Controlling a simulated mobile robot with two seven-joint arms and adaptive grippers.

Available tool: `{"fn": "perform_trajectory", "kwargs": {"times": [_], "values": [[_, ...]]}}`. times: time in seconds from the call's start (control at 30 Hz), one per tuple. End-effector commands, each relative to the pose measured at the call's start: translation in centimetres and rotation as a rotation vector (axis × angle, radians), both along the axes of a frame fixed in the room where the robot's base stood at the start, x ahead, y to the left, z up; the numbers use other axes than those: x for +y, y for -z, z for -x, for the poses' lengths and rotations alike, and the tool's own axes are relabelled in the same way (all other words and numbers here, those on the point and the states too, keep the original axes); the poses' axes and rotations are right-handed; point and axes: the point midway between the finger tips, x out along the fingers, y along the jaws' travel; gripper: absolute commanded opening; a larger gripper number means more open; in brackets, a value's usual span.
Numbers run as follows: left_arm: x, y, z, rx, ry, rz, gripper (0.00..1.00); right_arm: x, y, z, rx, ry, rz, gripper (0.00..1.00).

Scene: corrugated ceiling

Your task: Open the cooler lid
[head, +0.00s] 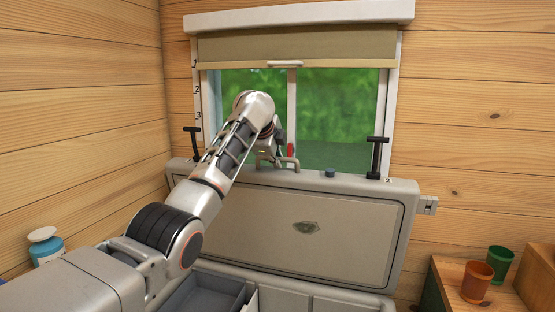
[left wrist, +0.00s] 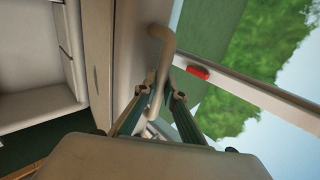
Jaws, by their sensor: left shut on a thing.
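The cooler lid (head: 262,225) is a large grey-beige panel with a small badge at its middle. It stands raised, nearly upright, below the window. The cooler body (head: 320,300) is open in front of it, with compartments showing. A metal handle (head: 296,164) sits at the lid's top edge; in the left wrist view the bent handle (left wrist: 165,38) runs down between my fingers. My left gripper (head: 270,158) is at the top of the lid, shut on the handle; its fingers also show in the left wrist view (left wrist: 161,92). My right gripper is not in view.
A window (head: 340,110) with a rolled blind (head: 300,48) is behind the lid. Dark latches (head: 377,158) stick up from the lid's top edge. Orange (head: 477,283) and green (head: 499,262) cups stand on a wooden surface at right. A blue bottle (head: 45,246) stands at left.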

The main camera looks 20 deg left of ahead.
Motion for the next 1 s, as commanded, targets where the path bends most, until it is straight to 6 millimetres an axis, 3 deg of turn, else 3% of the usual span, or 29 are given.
{"fn": "perform_trajectory", "kwargs": {"times": [0.13, 0.17, 0.2, 0.67, 1.0], "values": [[0.1, 0.3, 0.0, 0.004, 0.000, -0.002, 0.00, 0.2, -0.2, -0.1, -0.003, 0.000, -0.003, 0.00], [0.1, 0.3, 0.0, 0.004, 0.000, -0.002, 0.17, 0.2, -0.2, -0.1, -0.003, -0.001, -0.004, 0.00], [0.1, 0.2, 0.0, 0.004, 0.000, -0.002, 0.27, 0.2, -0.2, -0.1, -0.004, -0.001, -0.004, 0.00], [0.0, -0.5, 0.6, 0.001, 0.002, -0.001, 0.27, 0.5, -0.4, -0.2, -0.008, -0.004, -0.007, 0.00], [0.0, -4.4, 4.6, -0.003, 0.003, 0.000, 0.27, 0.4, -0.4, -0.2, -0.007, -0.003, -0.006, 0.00]]}}
